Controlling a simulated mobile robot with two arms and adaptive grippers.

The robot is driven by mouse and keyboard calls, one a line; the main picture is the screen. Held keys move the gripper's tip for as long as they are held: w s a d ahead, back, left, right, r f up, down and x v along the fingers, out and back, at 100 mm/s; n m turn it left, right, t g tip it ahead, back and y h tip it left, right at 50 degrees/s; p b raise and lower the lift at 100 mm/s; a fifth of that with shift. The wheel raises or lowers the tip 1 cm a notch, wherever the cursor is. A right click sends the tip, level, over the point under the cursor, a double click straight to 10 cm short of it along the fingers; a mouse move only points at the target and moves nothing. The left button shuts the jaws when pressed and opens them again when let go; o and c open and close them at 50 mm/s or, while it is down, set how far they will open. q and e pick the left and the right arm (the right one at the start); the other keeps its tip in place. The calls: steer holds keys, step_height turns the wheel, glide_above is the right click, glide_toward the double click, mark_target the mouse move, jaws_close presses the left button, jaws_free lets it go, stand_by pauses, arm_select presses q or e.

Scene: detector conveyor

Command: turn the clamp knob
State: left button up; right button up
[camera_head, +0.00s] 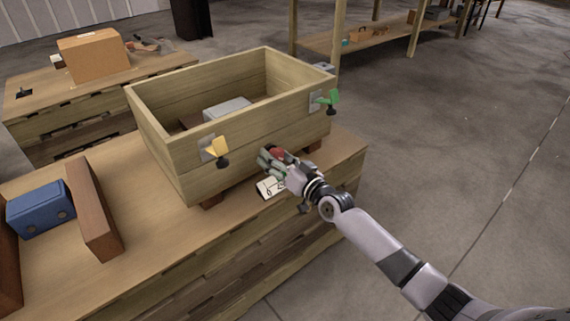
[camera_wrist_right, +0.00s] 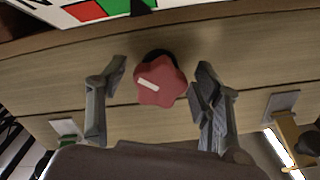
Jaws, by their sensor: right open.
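The clamp knob (camera_wrist_right: 160,82) is a red, lobed knob with a white bar mark, on the wooden front wall of a box in the right wrist view. In the head view the red knob (camera_head: 277,152) shows small at my right gripper (camera_head: 270,160). In the wrist view the right gripper (camera_wrist_right: 155,100) is open, with one finger on each side of the knob. A visible gap lies between each finger and the knob. My left gripper is in neither view.
The open wooden box (camera_head: 165,150) stands on a wooden workbench (camera_head: 150,260). A yellow latch (camera_head: 217,148) and a green latch (camera_head: 328,99) sit on its wall. A white card (camera_head: 268,187) is below the gripper. A blue case (camera_head: 40,210) lies at left.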

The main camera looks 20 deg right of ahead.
steer(key=v, duration=1.1)
steer(key=shift+s, duration=0.35)
steer(key=shift+d, duration=0.1)
stand_by(0.4)
